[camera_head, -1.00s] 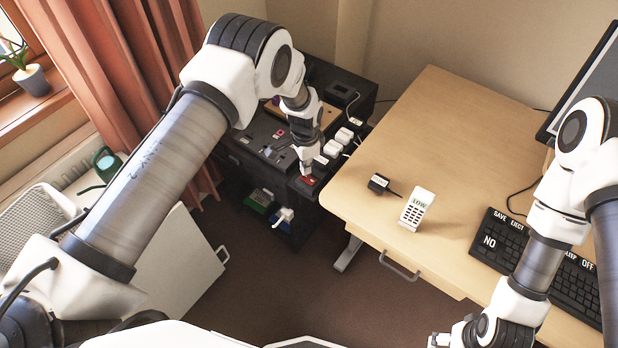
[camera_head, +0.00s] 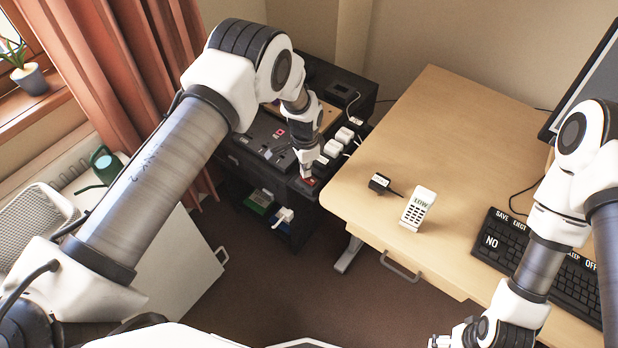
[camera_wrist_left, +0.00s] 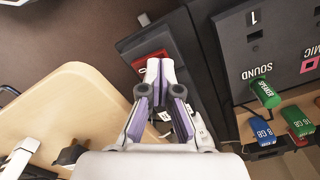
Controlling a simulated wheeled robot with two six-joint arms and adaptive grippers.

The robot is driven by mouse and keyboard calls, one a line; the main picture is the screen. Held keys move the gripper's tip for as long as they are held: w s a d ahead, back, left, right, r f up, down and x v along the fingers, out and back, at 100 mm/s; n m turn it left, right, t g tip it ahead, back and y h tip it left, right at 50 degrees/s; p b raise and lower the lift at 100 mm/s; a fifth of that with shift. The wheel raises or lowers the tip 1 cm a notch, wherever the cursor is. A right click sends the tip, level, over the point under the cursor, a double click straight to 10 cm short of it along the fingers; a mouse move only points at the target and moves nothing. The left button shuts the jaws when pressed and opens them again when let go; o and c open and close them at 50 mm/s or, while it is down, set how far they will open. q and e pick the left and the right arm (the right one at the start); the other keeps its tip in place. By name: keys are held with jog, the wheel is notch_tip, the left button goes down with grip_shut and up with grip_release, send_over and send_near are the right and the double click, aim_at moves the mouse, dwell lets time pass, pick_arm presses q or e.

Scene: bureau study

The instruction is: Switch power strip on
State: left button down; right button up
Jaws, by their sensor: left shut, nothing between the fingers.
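The black power strip (camera_wrist_left: 141,38) lies along the right side of the dark cabinet, with white plugs (camera_head: 333,148) in its sockets. Its red switch (camera_head: 311,181) is at the near end and also shows in the left wrist view (camera_wrist_left: 140,62). My left gripper (camera_head: 306,176) is shut and empty, pointing down. Its fingertips (camera_wrist_left: 160,66) are over or against the switch and cover part of it; I cannot tell whether they touch. My right gripper (camera_head: 440,341) is at the bottom edge, away from the strip, too small to judge.
The wooden desk (camera_head: 440,130) stands close on the right, with a small white keypad device (camera_head: 417,208), a black adapter (camera_head: 380,184) and a keyboard (camera_head: 520,258). A black panel with slots (camera_wrist_left: 275,60) and coloured USB sticks (camera_wrist_left: 265,93) lies beside the strip.

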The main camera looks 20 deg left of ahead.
pick_arm(q)
jog(key=shift+f+b, duration=0.4)
jog(key=shift+f, duration=0.1)
jog(key=shift+r, duration=0.1)
jog(key=shift+r+p, duration=2.5)
jog(key=shift+r, duration=0.95)
jog(key=shift+f, duration=0.1)
